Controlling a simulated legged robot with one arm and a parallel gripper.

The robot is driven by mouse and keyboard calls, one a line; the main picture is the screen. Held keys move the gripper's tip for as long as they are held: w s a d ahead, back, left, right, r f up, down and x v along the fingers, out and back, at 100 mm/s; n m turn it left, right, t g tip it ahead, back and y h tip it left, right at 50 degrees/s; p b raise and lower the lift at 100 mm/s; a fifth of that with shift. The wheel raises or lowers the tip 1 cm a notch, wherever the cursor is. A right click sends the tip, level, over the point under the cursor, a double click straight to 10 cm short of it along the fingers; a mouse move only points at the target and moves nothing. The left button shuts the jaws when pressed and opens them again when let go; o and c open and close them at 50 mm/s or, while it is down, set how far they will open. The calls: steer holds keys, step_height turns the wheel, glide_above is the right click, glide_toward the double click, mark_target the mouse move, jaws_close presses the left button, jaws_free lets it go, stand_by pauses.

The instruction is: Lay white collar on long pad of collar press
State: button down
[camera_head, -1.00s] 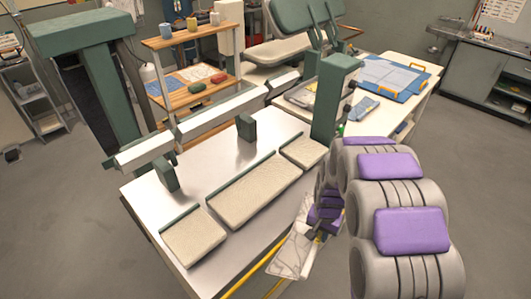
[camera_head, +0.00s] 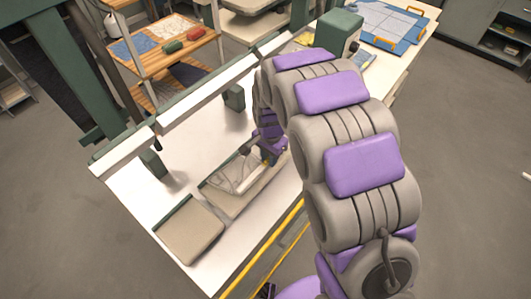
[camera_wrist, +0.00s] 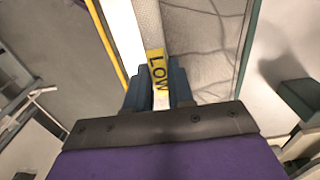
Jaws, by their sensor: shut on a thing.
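The white collar (camera_head: 238,178), thin and creased, lies flat over the long pad (camera_head: 228,206) of the collar press, covering much of its middle. I cannot tell whether it touches the pad all along. My gripper (camera_head: 254,148) is at the collar's far end, shut on it. My arm hides the pad's right end.
A short square pad (camera_head: 190,232) lies left of the long pad. The press's long white bar (camera_head: 205,97) runs behind them on green posts (camera_head: 234,97). A yellow rail (camera_head: 262,250) follows the table's front edge. A wooden shelf (camera_head: 165,60) stands behind.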

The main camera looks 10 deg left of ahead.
mark_target(260, 158)
steer(key=shift+w+d+f, duration=0.15)
steer(key=shift+w+f, duration=0.05)
steer(key=shift+f, duration=0.5)
steer(key=a+f, duration=0.1)
steer(key=f, duration=0.1)
steer(key=a+f+b, duration=0.1)
steer(key=a, duration=0.1)
steer(key=shift+w+a+f, duration=0.15)
steer(key=shift+w+f, duration=0.2)
steer(key=shift+w, duration=0.05)
steer(key=shift+f, duration=0.35)
steer(key=shift+w+d+f+b, duration=0.15)
steer(key=shift+d+f, duration=0.2)
steer(key=shift+f, duration=0.2)
steer(key=shift+s+d+f+b, duration=0.15)
steer(key=shift+d+f, duration=0.15)
steer(key=shift+f, duration=0.2)
steer(key=shift+w+a+f, duration=0.1)
steer(key=shift+a+f, duration=0.15)
steer(key=shift+a, duration=0.4)
steer(key=shift+d+f, duration=0.1)
steer(key=shift+d, duration=0.35)
steer(key=shift+a+f, duration=0.1)
steer(key=shift+f, duration=0.05)
